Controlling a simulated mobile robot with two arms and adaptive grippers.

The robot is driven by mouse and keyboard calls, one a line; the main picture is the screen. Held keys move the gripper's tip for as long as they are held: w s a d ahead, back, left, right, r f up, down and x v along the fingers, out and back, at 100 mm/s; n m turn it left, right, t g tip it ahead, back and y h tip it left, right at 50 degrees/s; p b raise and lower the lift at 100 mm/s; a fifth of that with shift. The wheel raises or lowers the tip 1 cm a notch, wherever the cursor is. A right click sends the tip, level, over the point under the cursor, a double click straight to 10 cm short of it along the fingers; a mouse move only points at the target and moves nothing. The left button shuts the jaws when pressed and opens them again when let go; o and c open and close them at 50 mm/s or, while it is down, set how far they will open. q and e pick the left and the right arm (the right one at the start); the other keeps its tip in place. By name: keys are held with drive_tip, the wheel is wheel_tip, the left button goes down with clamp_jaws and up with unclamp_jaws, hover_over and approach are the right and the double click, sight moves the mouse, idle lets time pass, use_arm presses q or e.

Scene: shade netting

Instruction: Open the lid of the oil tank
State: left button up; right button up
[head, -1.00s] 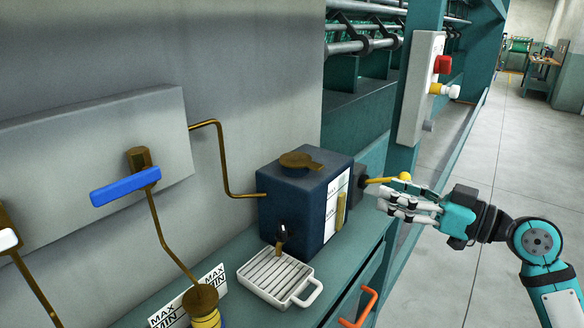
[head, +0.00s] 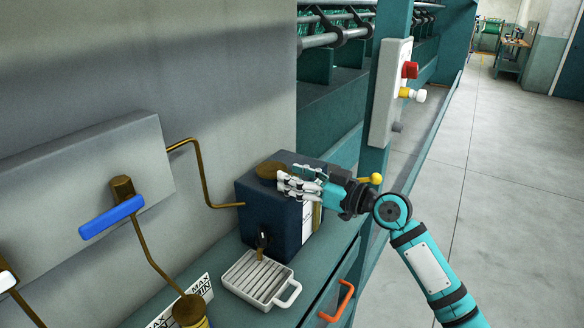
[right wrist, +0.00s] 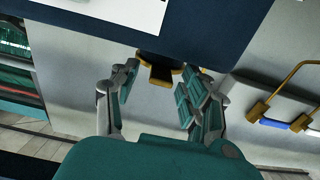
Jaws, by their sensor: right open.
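The oil tank (head: 262,218) is a dark blue box on the teal bench against the wall. Its round brown lid (head: 267,170) lies flat on top, and the lid looks closed. My right gripper (head: 287,184) is over the tank's top at the lid's right side, and its fingers hide part of the lid. In the right wrist view the fingers (right wrist: 160,92) are spread apart. The lid's tab (right wrist: 161,76) shows between them, with nothing gripped. I cannot tell whether a finger touches the lid. My left gripper is not in view.
A brown pipe (head: 207,190) joins the tank's left side. A white slatted drip tray (head: 257,278) sits in front of the tank. A yellow-knobbed lever (head: 376,179) is close behind my right wrist. A blue-handled valve (head: 111,217) is at left.

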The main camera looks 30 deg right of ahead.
drive_tip(key=shift+w+a, duration=0.25)
drive_tip(key=shift+w, duration=0.15)
drive_tip(key=shift+s+d, duration=0.1)
drive_tip(key=shift+s, duration=0.05)
clamp_jaws()
drive_tip(key=shift+r, duration=0.1)
